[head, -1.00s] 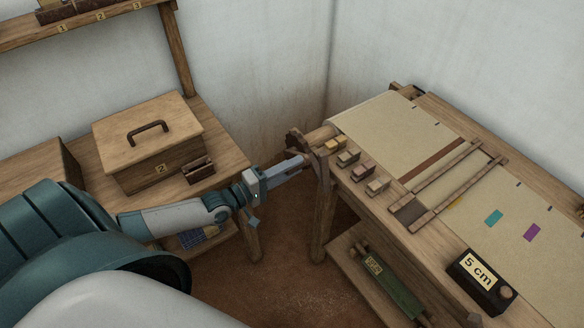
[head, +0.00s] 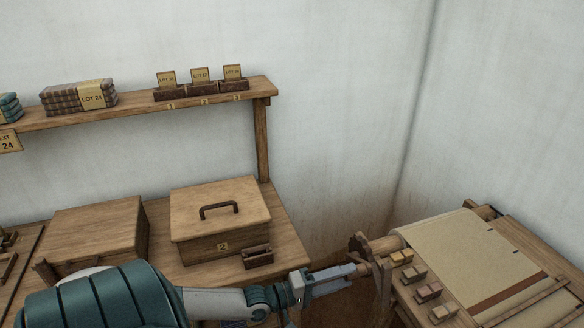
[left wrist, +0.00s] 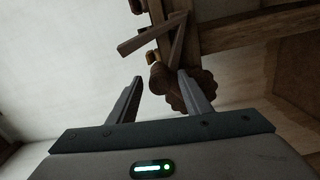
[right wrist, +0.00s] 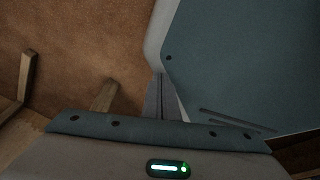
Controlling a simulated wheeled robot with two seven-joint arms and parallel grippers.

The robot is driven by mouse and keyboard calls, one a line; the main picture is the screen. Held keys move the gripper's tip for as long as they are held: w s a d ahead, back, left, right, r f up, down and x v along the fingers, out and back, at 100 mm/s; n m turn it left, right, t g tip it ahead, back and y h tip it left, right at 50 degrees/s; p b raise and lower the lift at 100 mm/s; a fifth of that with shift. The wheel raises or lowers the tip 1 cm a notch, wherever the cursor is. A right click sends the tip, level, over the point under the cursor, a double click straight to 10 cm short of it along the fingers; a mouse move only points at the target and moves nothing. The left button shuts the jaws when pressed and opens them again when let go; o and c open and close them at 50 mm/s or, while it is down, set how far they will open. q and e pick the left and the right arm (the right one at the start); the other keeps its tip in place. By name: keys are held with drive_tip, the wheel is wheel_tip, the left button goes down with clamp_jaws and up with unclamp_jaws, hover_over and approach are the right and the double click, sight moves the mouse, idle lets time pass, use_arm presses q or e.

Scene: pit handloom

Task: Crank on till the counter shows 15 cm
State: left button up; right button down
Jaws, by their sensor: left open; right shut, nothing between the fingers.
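My left gripper (head: 362,268) is open at the crank end of the loom, close to the toothed wooden wheel (head: 357,243). In the left wrist view the open fingers (left wrist: 160,92) are on either side of a round wooden handle end (left wrist: 157,80); I cannot tell whether they touch it. The scalloped wheel (left wrist: 203,92) is behind the right finger. Pale cloth (head: 455,250) runs over the loom. The counter is out of view now. My right gripper (right wrist: 160,98) is shut and empty, beside a large teal surface in the right wrist view.
A lidded wooden box (head: 220,222) with a dark handle and tag 2 stands on the side table, with a small dark holder (head: 257,257) in front. A shelf (head: 150,112) above carries folded cloth and lot cards. Several small blocks (head: 428,292) line the loom's edge.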

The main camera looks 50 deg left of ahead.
use_arm(q)
drive_tip(key=b+v, duration=0.2)
drive_tip(key=v, duration=1.2)
drive_tip(key=shift+s+a, duration=0.2)
use_arm(e)
drive_tip(key=w+a+r+t, duration=0.1)
drive_tip(key=w+a+t, duration=0.1)
drive_tip(key=w, duration=0.6)
drive_tip(key=shift+w+a+r+y, duration=0.2)
drive_tip(key=shift+a+r+y, duration=0.1)
drive_tip(key=shift+a, duration=0.4)
drive_tip(key=shift+s+f, duration=0.15)
drive_tip(key=shift+s, duration=0.15)
